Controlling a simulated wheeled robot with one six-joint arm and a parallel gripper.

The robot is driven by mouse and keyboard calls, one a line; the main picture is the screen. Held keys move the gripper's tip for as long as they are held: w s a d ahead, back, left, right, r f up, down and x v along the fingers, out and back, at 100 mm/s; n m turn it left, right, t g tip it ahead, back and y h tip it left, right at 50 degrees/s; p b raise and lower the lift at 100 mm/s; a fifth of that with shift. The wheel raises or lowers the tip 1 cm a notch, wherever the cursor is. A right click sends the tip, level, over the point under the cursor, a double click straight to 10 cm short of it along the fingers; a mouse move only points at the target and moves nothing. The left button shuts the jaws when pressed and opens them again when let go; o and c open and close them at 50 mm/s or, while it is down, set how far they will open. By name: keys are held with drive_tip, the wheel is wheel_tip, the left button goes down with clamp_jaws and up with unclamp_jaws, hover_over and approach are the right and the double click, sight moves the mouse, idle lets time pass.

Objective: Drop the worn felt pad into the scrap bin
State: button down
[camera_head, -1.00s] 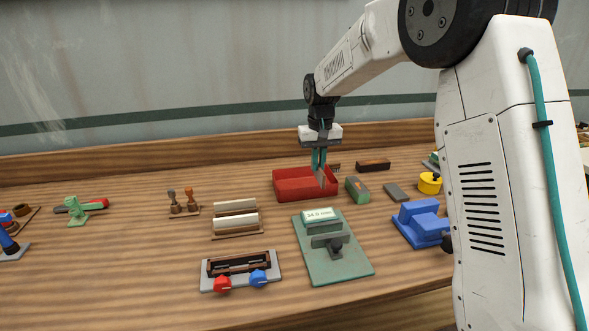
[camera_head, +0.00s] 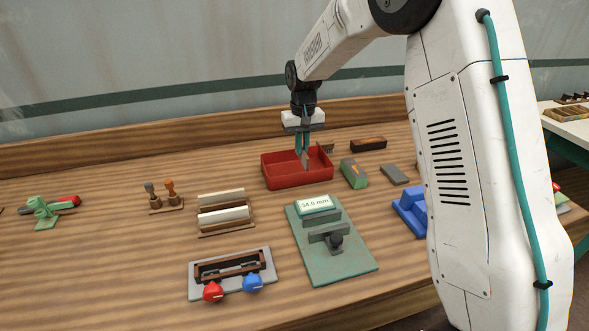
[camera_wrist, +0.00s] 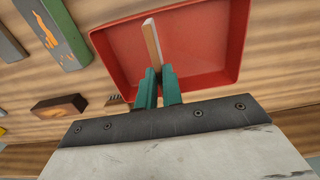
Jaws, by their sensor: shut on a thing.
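My gripper (camera_head: 302,148) points down over the red scrap bin (camera_head: 300,181) and is shut on the worn felt pad (camera_head: 305,161). The pad is a thin, flat, greyish piece held on edge. In the wrist view, the green fingers (camera_wrist: 157,77) close on the pad (camera_wrist: 152,40), which shows a pale edge and a brown side. The pad lies within the outline of the red bin (camera_wrist: 238,40) in both views. I cannot tell how far it is above the bin floor, which looks bare.
Right of the bin are a green-and-orange block (camera_head: 354,173), a grey block (camera_head: 394,174) and a dark brown brush-like block (camera_head: 368,144).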

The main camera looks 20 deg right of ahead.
drive_tip(key=shift+f, duration=0.3)
drive_tip(key=c, duration=1.5)
unclamp_jaws()
wheel_tip(320, 180, up, 8)
drive_tip(key=shift+f, duration=0.1)
drive_tip(key=shift+g, duration=0.6)
drive_tip(key=s, duration=0.1)
drive_tip(key=s+f, duration=0.1)
drive_tip(key=s, duration=0.1)
drive_tip(key=s+f, duration=0.1)
drive_tip(key=shift+s+d, duration=0.1)
drive_tip(key=shift+s, duration=0.2)
drive_tip(key=s+d+r+t, duration=0.1)
drive_tip(key=s+r, duration=0.2)
drive_tip(key=s, duration=1)
drive_tip(key=s+d+r, duration=0.1)
drive_tip(key=s+r, duration=0.2)
drive_tip(key=s, duration=1)
drive_tip(key=s+d+r+t, duration=0.1)
drive_tip(key=s+r, duration=0.2)
drive_tip(key=s, duration=1)
drive_tip(key=shift+s+r+t, duration=0.15)
drive_tip(key=shift+r+t, duration=0.05)
drive_tip(key=shift+t, duration=0.1)
